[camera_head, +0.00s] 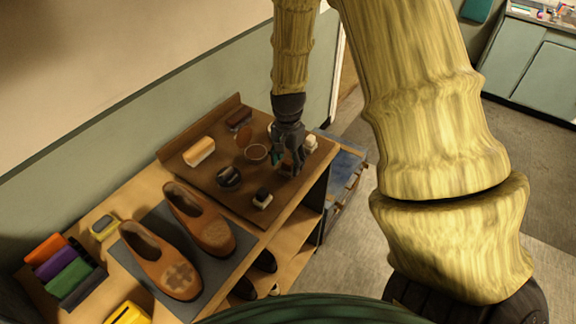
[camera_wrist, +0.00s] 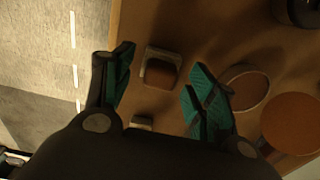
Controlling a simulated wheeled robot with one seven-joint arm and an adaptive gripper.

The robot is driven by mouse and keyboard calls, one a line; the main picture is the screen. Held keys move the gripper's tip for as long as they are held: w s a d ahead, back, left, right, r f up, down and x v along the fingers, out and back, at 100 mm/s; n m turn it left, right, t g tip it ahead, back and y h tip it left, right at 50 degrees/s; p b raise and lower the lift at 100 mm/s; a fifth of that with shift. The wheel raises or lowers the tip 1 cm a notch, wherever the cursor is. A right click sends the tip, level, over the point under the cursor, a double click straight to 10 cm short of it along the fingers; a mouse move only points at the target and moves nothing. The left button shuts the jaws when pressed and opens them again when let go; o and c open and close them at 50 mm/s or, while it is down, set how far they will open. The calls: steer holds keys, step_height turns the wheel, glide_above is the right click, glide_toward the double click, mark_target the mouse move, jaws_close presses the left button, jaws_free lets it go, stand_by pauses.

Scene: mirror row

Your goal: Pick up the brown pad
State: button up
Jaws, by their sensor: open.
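The brown pad (camera_wrist: 162,72), a small block with a rounded brown top and a paler base, lies on the brown board (camera_wrist: 165,20) in the wrist view. My gripper (camera_wrist: 160,58) is open, with one teal-lined finger on each side of the pad and gaps between. I cannot tell how far the fingertips are above the board. In the head view, my gripper (camera_head: 288,162) points down over the right part of the board (camera_head: 190,183), and its fingers largely hide the pad.
A round tin (camera_head: 255,153) and a brown disc lie left of my gripper; a white-based block (camera_head: 309,143) stands close on its right. A black-topped block (camera_head: 262,198) is in front. Brown shoes (camera_head: 200,218) stand on a grey mat.

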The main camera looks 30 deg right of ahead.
steer(key=shift+f, duration=0.45)
steer(key=shift+c, duration=0.2)
steer(key=c, duration=1.1)
steer(key=shift+o, duration=0.2)
steer(key=shift+r, duration=0.15)
steer(key=shift+w+r+b, duration=0.1)
steer(key=shift+r+b, duration=0.45)
steer(key=shift+r, duration=0.35)
steer(key=shift+s+a+r+b, duration=0.1)
steer(key=shift+s+r+b, duration=0.05)
steer(key=shift+r+b, duration=0.15)
steer(key=shift+s+a+r+b, duration=0.1)
steer(key=shift+s+r+b, duration=0.05)
steer(key=shift+r, duration=0.25)
steer(key=s+a+b, duration=0.2)
steer(key=s+a, duration=0.2)
steer(key=s, duration=0.2)
steer(key=s+a+r+b, duration=0.1)
steer(key=s+a, duration=0.3)
steer(key=s, duration=0.3)
steer(key=shift+r+b, duration=0.3)
steer(key=shift+b, duration=0.1)
steer(key=shift+s, duration=0.1)
